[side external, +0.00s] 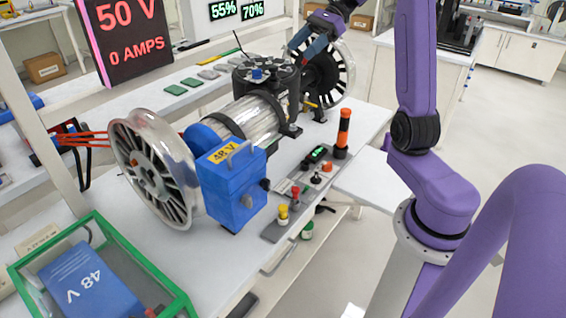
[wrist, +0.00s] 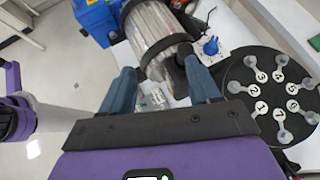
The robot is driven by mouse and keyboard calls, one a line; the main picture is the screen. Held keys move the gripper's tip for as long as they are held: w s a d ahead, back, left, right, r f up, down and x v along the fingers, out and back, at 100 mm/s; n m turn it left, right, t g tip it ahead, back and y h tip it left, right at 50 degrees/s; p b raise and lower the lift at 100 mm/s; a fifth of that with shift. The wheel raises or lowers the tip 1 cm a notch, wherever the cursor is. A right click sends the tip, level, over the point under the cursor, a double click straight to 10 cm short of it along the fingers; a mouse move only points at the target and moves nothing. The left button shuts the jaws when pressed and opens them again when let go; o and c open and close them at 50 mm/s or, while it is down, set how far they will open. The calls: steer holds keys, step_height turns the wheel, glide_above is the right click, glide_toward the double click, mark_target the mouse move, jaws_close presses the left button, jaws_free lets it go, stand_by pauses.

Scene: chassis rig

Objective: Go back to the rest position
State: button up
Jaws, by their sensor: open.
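My gripper (side external: 305,45) is at the top of the side view, just above the far end of the chassis rig, by the black round plate (side external: 266,74) and the far wheel (side external: 342,72). In the wrist view my gripper (wrist: 160,78) has its two blue-grey fingers apart, with nothing held between them. The rig's silver cylinder (wrist: 150,35) lies beyond the fingertips. The black plate with numbered spots (wrist: 240,78) is to the right of the fingers. Whether a finger touches the rig, I cannot tell.
A blue 48 V box (side external: 232,190) and a near wheel (side external: 150,165) stand on the bench. A control strip (side external: 275,232) with knobs and an orange-black post (side external: 343,130) lies along the front edge. A green-framed case (side external: 185,300) is near left. Open floor lies to the right.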

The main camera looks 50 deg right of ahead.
steer(key=s+a+f+n+g+h, duration=0.2)
steer(key=s+a+n, duration=0.15)
steer(key=a, duration=0.35)
steer(key=s+a+f+n+g+h, duration=0.1)
steer(key=s+a+f+n+g, duration=0.15)
steer(key=a+n, duration=0.35)
steer(key=s+a+f+n+g+h, duration=0.1)
steer(key=s+a+n+g+h, duration=0.2)
steer(key=a, duration=0.5)
steer(key=s+a+f+n+t+h, duration=0.1)
steer(key=s+a+f+n+h, duration=0.1)
steer(key=s+n, duration=0.7)
steer(key=s+a+f+n+t+h, duration=0.2)
steer(key=s+f+n, duration=0.2)
steer(key=s+n, duration=0.6)
steer(key=shift+s+f+n, duration=0.15)
steer(key=shift+n, duration=1.3)
steer(key=shift+a, duration=0.1)
